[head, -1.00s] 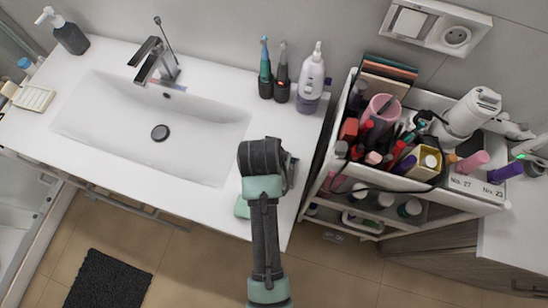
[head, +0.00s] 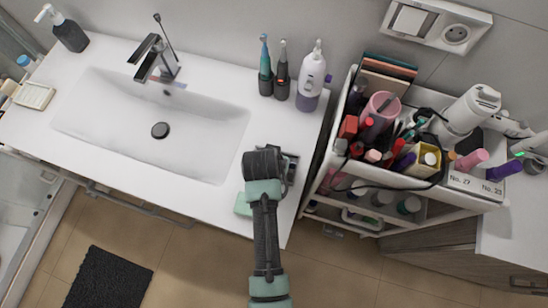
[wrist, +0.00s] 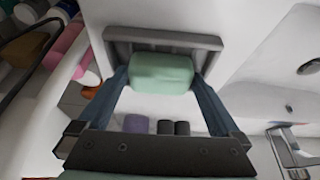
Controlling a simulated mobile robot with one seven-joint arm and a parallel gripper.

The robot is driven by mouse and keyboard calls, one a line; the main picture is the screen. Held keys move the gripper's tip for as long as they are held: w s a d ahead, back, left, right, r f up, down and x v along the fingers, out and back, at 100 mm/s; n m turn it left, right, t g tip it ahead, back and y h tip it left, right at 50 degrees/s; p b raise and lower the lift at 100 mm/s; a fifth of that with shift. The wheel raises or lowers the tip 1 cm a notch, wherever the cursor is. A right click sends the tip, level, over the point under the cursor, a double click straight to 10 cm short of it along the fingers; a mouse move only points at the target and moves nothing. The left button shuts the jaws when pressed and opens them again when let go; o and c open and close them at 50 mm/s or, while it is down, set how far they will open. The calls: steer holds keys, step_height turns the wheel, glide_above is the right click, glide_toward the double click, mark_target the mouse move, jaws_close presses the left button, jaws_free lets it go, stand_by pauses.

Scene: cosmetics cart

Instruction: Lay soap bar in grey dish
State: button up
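The soap bar (wrist: 161,73) is a pale green rounded block in the wrist view. It sits between the two dark blue fingers of my gripper (wrist: 163,80), which appear to press on its left and right ends. The grey dish (wrist: 121,47) is a shallow rectangular tray with a raised rim. The soap overlaps the dish in this view; I cannot tell whether it touches the dish floor. In the head view my gripper (head: 270,163) is over the counter right of the sink, and the dish (head: 292,161) shows only partly beside it. The held soap is hidden there.
Two toothbrushes (head: 265,75) and a lotion bottle (head: 311,78) stand at the back. The sink (head: 115,115) is left; a crowded cart (head: 335,145) is right.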

steer(key=v, duration=1.2)
steer(key=w+r+t, duration=0.4)
steer(key=w+r, duration=0.1)
steer(key=r, duration=0.6)
steer(key=w+r+n+t+y, duration=0.1)
steer(key=w+r+t, duration=0.35)
steer(key=r, duration=0.65)
steer(key=w+r+t, duration=0.3)
steer(key=w+r, duration=0.2)
steer(key=r, duration=0.5)
steer(key=s+r+t, duration=0.3)
steer(key=s+r, duration=0.1)
steer(key=r, duration=0.6)
steer(key=s+d+r+n+t, duration=0.1)
steer(key=s+r+t, duration=0.2)
steer(key=r, duration=0.7)
steer(key=s+r+t, duration=0.4)
steer(key=r+t, duration=0.1)
steer(key=r, duration=0.5)
steer(key=shift+s+d+r+n, duration=0.15)
steer(key=shift+s+r+n, duration=0.15)
steer(key=shift+s+n, duration=0.1)
steer(key=shift+t, duration=0.25)
